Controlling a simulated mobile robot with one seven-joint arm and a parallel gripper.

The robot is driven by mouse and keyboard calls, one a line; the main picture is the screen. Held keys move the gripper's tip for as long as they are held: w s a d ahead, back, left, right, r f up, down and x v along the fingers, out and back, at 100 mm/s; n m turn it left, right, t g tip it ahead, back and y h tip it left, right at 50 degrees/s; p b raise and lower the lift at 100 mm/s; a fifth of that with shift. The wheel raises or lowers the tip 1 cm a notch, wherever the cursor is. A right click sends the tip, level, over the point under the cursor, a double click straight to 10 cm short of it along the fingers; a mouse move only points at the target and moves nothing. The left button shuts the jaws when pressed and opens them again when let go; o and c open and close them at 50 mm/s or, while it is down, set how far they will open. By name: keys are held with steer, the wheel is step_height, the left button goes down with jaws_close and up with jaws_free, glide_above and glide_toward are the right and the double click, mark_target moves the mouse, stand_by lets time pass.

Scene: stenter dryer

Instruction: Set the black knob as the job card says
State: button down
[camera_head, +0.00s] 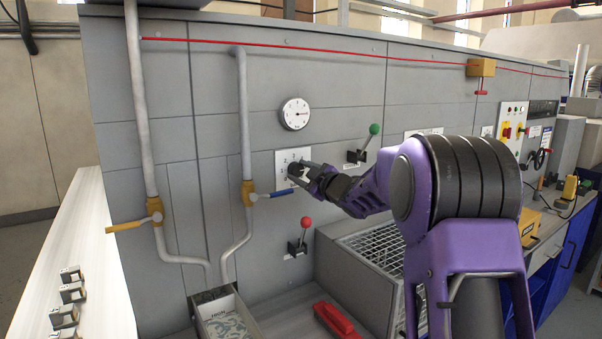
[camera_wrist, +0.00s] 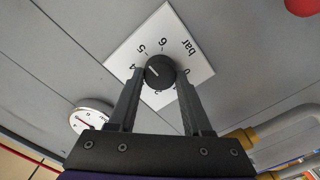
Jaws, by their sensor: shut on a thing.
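The black knob (camera_wrist: 160,71) is round and sits on a white square plate (camera_wrist: 197,50) marked "bar", with a ring of numbers; 4, 5 and 6 are readable in the wrist view. A pale pointer line on the knob appears to aim between 4 and 5. My gripper (camera_wrist: 160,75) is shut on the knob, one finger on each side. In the head view my gripper (camera_head: 303,171) reaches the plate (camera_head: 283,158) on the grey panel and hides most of the knob. The fingers cover some lower numbers. I cannot make out a readable job card.
A round gauge (camera_head: 295,114) is above the plate. A green-ball lever (camera_head: 364,146) is to the right, a red-ball lever (camera_head: 301,237) below, and a blue-handled valve (camera_head: 272,194) on a pipe at lower left. A wire-mesh box (camera_head: 378,250) stands below my arm.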

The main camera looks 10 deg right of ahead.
steer(key=shift+c, duration=1.7)
jaws_free()
steer(key=b+v, duration=0.1)
steer(key=v, duration=1.6)
steer(key=shift+s+b, duration=0.2)
steer(key=shift+b, duration=0.1)
steer(key=shift+d, duration=0.1)
